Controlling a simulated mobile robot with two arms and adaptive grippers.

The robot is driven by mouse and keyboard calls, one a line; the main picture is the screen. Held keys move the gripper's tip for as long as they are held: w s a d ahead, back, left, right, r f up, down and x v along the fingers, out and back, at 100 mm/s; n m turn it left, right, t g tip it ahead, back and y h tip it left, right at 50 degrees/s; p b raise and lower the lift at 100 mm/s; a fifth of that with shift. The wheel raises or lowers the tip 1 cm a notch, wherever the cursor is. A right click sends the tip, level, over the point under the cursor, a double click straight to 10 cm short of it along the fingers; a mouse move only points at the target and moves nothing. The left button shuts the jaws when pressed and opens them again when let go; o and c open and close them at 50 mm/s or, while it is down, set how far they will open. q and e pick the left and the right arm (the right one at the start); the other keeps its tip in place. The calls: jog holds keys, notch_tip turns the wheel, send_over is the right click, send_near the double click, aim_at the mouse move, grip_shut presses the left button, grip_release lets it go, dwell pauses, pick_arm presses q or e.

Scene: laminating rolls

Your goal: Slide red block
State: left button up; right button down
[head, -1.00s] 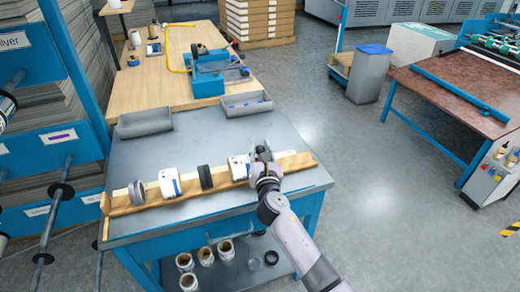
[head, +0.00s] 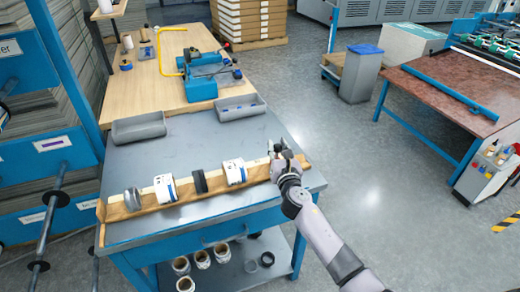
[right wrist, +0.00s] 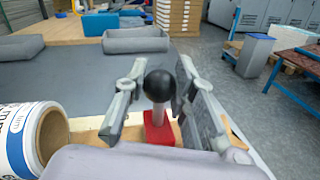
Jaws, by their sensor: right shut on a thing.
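The red block (right wrist: 158,128) shows in the right wrist view, with an upright stem and a black ball knob (right wrist: 159,85) on top. My right gripper (right wrist: 157,90) has its two fingers on either side of the knob and is shut on it. In the head view my right gripper (head: 279,152) is over the right part of a wooden rail (head: 150,203), and hides the red block. My left gripper is not in view.
Along the rail sit a grey roll (head: 133,199), a white roll (head: 165,188), a dark roll (head: 200,182) and another white roll (head: 234,171), left of my right gripper. Grey trays (head: 138,127) stand at the back of the grey tabletop (head: 200,148).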

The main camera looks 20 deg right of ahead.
jog(key=d, duration=0.8)
jog(key=shift+w+d, duration=0.15)
jog(key=c, duration=1.3)
grip_release()
jog(key=s+a, duration=0.2)
jog(key=s, duration=1)
